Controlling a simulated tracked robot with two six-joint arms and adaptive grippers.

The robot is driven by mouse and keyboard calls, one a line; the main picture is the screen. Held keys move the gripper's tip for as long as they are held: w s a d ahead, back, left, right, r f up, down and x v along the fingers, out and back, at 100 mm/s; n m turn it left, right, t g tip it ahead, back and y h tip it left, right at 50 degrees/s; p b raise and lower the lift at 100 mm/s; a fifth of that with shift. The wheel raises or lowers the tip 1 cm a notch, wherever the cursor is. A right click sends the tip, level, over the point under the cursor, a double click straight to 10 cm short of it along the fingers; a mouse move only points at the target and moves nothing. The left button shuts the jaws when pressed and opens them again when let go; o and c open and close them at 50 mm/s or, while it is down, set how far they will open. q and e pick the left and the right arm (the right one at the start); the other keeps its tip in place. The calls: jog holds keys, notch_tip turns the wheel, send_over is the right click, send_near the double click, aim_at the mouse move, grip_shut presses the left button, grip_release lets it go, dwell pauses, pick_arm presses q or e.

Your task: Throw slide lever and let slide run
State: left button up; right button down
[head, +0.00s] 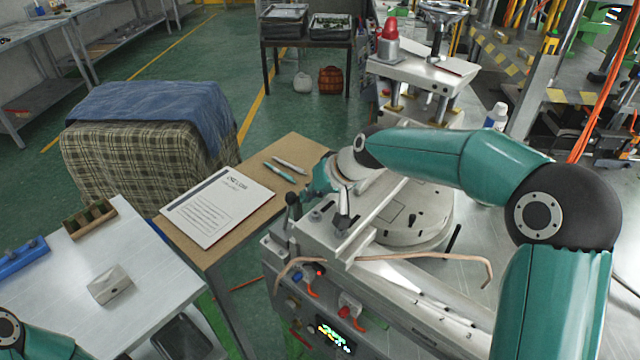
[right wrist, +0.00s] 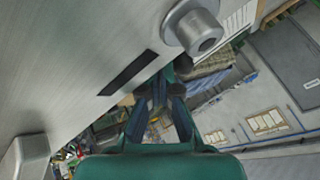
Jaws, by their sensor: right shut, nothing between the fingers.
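The slide machine (head: 400,285) stands at the front centre with a long light metal slide bed. A short lever with a black ball knob (head: 293,198) stands at its left end. I cannot tell for sure that this is the slide lever. A silver upright piece (head: 343,208) stands just right of it. My right gripper (head: 318,187) is at the machine's far left corner, close behind the black knob and partly hidden by my wrist. Its fingers show shut and empty in the right wrist view (right wrist: 158,100), below a metal boss (right wrist: 203,38). My left gripper is out of view.
A bent copper-coloured rod (head: 420,256) crosses the machine's front. A round plate (head: 415,215) lies behind the slide. The wooden desk (head: 230,250) at left holds a document (head: 218,205) and pens. A white table (head: 130,270) stands further left.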

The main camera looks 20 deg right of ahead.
jog(key=shift+w+a+f, duration=0.1)
jog(key=shift+w+f, duration=0.05)
jog(key=shift+f, duration=0.1)
dwell(0.4)
jog(key=shift+a, duration=0.15)
